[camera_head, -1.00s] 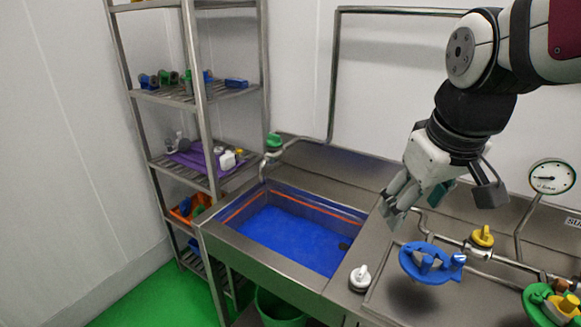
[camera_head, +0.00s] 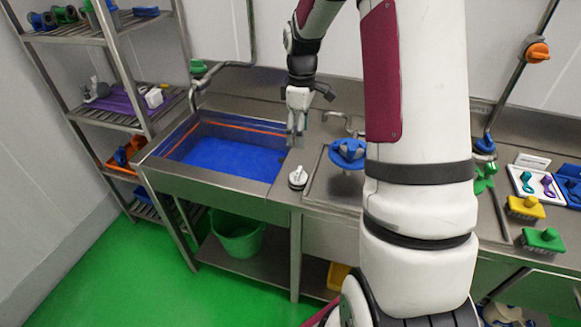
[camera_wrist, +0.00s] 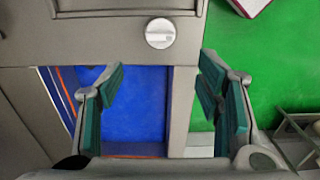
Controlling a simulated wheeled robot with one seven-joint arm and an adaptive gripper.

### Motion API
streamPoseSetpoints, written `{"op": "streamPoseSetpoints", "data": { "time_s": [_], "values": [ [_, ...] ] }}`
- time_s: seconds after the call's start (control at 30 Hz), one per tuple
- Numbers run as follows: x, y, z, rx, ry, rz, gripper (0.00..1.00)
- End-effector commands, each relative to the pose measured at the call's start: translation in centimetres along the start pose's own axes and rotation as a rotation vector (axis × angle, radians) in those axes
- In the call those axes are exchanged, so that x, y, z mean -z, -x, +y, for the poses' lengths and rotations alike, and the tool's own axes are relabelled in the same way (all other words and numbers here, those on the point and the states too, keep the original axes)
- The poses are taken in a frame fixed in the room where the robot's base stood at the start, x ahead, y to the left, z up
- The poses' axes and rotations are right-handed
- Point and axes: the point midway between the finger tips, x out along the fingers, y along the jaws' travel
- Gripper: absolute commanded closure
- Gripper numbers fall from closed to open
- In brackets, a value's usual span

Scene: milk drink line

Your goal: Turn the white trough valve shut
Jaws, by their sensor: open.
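The white trough valve (camera_head: 298,177) is a small round knob with a raised handle. It sits on the steel counter just right of the trough, near the front edge. My gripper (camera_head: 296,136) points down above the counter, behind the valve and near the trough's right end. In the wrist view my gripper (camera_wrist: 160,82) is open, with teal pads apart and nothing between them. The trough (camera_head: 226,155) holds blue liquid with an orange line along its wall.
A green valve (camera_head: 198,67) and pipe are at the trough's back left. A steel shelf rack (camera_head: 110,50) stands at left. The counter around the white valve is clear.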

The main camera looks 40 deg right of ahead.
Motion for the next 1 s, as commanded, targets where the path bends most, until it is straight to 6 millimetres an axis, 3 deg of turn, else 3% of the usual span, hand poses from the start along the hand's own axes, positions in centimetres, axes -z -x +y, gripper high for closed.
{"op": "streamPoseSetpoints", "data": {
  "time_s": [0.17,0.6,0.8,1.0],
  "values": [
    [-0.1,-2.3,-0.2,0.004,0.0,-0.003,0.4],
    [-0.1,-10.6,-0.2,0.003,-0.001,-0.003,0.4],
    [-0.1,-12.8,-0.1,0.001,-0.001,-0.002,0.4],
    [0.0,-13.4,-0.1,-0.001,-0.001,-0.001,0.4]
  ]
}}
